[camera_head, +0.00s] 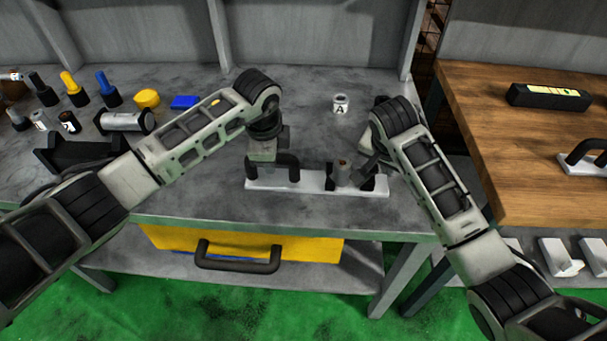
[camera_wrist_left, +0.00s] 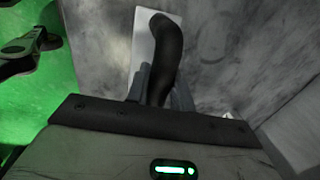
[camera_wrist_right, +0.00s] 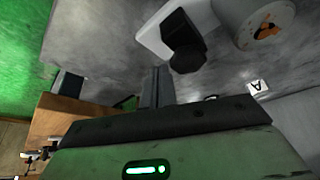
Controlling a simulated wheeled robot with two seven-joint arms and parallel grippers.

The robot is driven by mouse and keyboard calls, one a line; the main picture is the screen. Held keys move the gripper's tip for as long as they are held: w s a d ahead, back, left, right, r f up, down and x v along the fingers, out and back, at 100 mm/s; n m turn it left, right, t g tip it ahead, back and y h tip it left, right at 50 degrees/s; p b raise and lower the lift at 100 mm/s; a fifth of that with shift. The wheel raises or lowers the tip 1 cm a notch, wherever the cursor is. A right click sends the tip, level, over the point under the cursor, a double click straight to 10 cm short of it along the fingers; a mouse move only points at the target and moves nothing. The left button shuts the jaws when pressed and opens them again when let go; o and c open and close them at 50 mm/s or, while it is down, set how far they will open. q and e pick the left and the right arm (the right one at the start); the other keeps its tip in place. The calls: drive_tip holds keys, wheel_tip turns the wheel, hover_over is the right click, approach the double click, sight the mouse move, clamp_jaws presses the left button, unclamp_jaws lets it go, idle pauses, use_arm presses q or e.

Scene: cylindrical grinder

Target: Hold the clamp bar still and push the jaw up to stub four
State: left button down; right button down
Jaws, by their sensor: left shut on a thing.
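The clamp bar is a long white bar (camera_head: 315,184) lying on the grey bench, with a black arched handle (camera_head: 293,168) near its left end. My left gripper (camera_head: 272,163) is shut on this handle, which also shows in the left wrist view (camera_wrist_left: 165,50). A black block or knob (camera_wrist_right: 184,42) sits at the bar's end. My right gripper (camera_wrist_right: 157,87) appears shut and empty, close to this block. I cannot make out the numbered stubs.
A wooden table (camera_head: 500,130) stands at the right. The bench's front edge (camera_head: 330,229) is near the bar.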

drive_tip(key=shift+f, duration=1.45)
idle(0.6)
drive_tip(key=shift+r, duration=0.1)
drive_tip(key=shift+r, duration=1.65)
drive_tip(key=shift+a, duration=2.65)
drive_tip(key=shift+r, duration=0.15)
drive_tip(key=shift+d+r, duration=0.1)
drive_tip(key=shift+r, duration=0.9)
drive_tip(key=shift+d+r, duration=0.2)
drive_tip(key=shift+r, duration=0.6)
drive_tip(key=shift+d+r, duration=0.2)
drive_tip(key=shift+r, duration=0.6)
drive_tip(key=shift+d+r, duration=0.2)
drive_tip(key=shift+r, duration=0.6)
